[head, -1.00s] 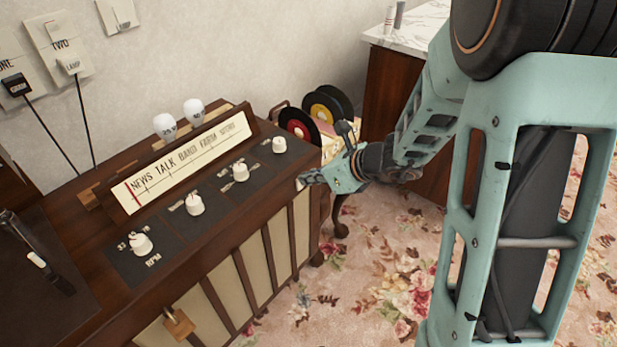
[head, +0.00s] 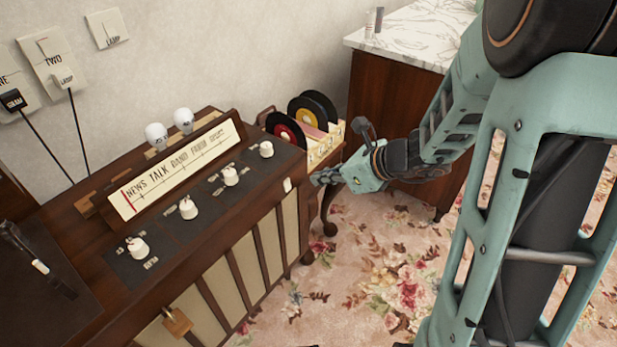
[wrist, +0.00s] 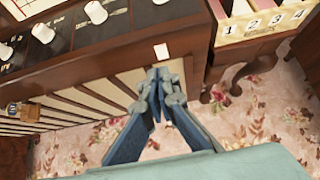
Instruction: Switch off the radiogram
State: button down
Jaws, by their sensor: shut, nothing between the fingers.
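The radiogram (head: 215,240) is a dark wooden cabinet with a lit tuning dial (head: 180,165) and a row of white knobs on a dark panel. A small white switch (head: 287,185) sits near the right end of its front top edge; it also shows in the wrist view (wrist: 161,52). My gripper (head: 318,180) is shut and empty, just right of the switch and apart from it in the head view. In the wrist view my fingertips (wrist: 160,78) are together, slightly below the switch in the picture.
A record box (head: 325,145) with records stands on a small table right of the radiogram. A marble-topped cabinet (head: 415,35) is behind my arm. A padlock (head: 177,322) hangs on the radiogram's front. Wall plugs (head: 62,78) are at upper left. Floral carpet is free in front.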

jog(key=shift+a+r+p+v, duration=0.15)
jog(key=shift+p+v, duration=0.1)
jog(key=shift+v, duration=0.7)
jog(key=shift+a+r+p+v, duration=0.1)
jog(key=shift+r+p+v, duration=0.1)
jog(key=shift+v, duration=0.7)
jog(key=shift+w, duration=0.1)
